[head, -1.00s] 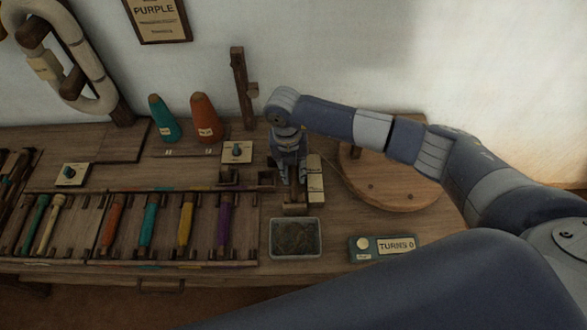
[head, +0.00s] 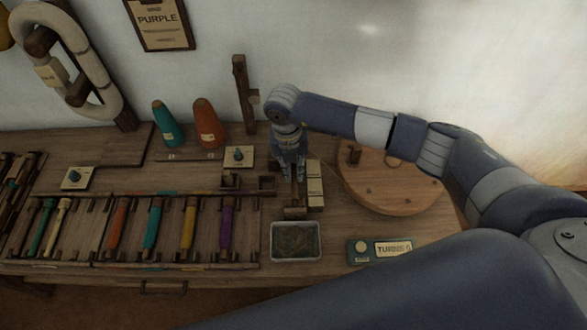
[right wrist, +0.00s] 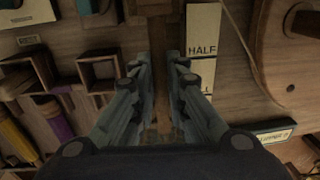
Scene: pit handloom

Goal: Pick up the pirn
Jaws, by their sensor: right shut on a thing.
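My right gripper (head: 294,180) points down at the winding stand, beside the half/full gauge block (head: 315,185). In the right wrist view the right gripper (right wrist: 164,75) has its two fingers on either side of a slim brown wooden pirn (right wrist: 163,115), shut on it. The pirn looks bare; its ends are hidden or too dark to make out. The gauge block (right wrist: 202,45) stands just right of the fingers there. My left gripper is not in view.
A rack (head: 80,262) at the left holds several coloured pirns. A metal tray (head: 296,257) and a turns counter (head: 380,250) lie in front. A round wooden wheel (head: 400,190) is at the right. Teal (head: 168,125) and orange (head: 207,125) cones stand behind.

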